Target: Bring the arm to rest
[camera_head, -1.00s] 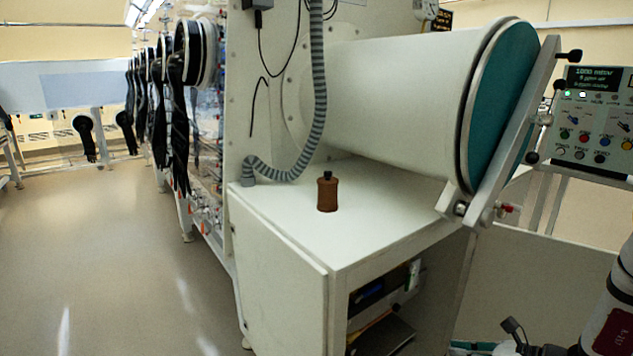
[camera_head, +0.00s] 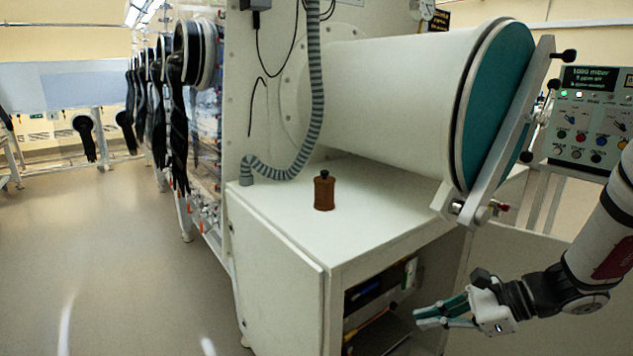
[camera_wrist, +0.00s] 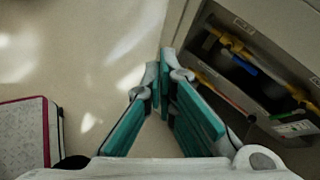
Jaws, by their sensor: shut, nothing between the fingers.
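My gripper (camera_head: 418,317) is at the lower right of the head view, in front of the open shelf of the white cabinet and below its top. Its teal fingers are shut with nothing between them. In the wrist view the fingertips (camera_wrist: 165,62) meet near the middle, over the floor beside the cabinet's open shelf. My arm reaches in from the right edge of the head view.
A brown bottle (camera_head: 324,191) with a black cap stands upright on the white cabinet (camera_head: 280,262). A large cylindrical chamber (camera_head: 400,105) with a teal door is above it. A control panel (camera_head: 592,125) is at the right. Open floor (camera_head: 120,250) lies left.

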